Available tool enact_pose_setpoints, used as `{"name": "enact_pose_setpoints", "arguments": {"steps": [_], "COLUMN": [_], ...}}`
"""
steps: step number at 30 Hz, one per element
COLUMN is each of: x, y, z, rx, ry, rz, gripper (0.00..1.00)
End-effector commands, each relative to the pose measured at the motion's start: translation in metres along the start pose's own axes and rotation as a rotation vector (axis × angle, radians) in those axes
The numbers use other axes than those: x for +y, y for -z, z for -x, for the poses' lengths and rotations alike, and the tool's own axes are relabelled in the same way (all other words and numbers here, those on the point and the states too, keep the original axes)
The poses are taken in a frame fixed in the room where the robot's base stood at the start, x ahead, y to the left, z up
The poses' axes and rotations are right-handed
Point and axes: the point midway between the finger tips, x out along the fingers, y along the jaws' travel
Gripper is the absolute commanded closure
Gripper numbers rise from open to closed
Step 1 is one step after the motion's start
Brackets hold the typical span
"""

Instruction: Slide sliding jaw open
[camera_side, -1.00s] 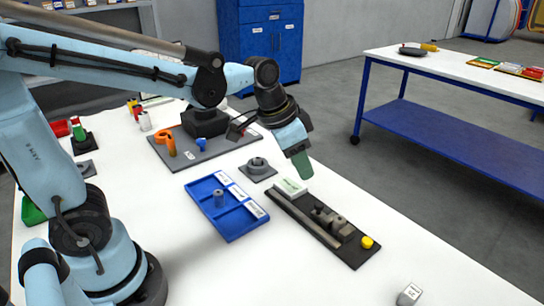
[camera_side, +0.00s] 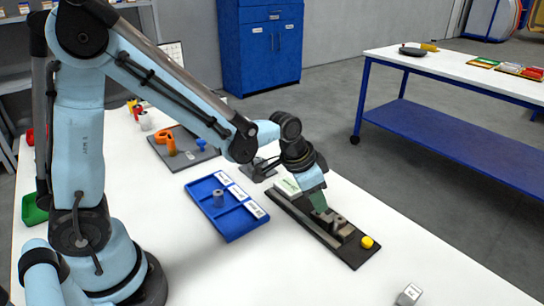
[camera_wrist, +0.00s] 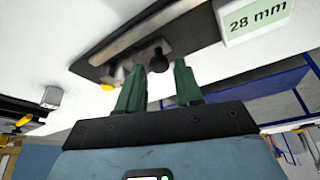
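The vise-like fixture has a dark base plate (camera_side: 354,255), a long grey rail and grey jaw blocks (camera_side: 340,223). In the wrist view, the jaw blocks (camera_wrist: 112,73) sit along the rail (camera_wrist: 150,30), with a black round knob (camera_wrist: 157,60) beside them. I cannot tell exactly which block is the sliding jaw. Contact is not clear. The fingers hide the knob in the side view.
A yellow knob (camera_side: 367,242) is at the fixture's near end and a white "28 mm" label block (camera_wrist: 252,15) at its other end. A blue tray (camera_side: 238,222) with a grey cylinder lies to the left. A small grey block (camera_side: 409,294) lies near the front. Table between is clear.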

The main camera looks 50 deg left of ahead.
Motion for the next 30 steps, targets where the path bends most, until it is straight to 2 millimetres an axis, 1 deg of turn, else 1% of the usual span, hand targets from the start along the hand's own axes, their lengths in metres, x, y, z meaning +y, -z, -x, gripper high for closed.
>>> {"name": "enact_pose_setpoints", "arguments": {"steps": [3, 6, 15, 17, 22, 23, 30], "x": [0.0001, 0.0001, 0.0002, 0.0002, 0.0002, 0.0002, -0.0003], "y": [-0.0001, 0.0, -0.0002, -0.0002, -0.0002, -0.0002, -0.0004], "z": [-0.0073, -0.0103, -0.0113, -0.0112, -0.0111, -0.0111, -0.0109], "rx": [0.0, 0.0, 0.0, 0.0, 0.0, 0.0, 0.0], "ry": [0.0, 0.0, 0.0, 0.0, 0.0, 0.0, 0.0], "rz": [0.0, 0.0, 0.0, 0.0, 0.0, 0.0, 0.0], "gripper": [0.65, 0.65, 0.65, 0.72, 0.98, 1.0, 1.0]}}
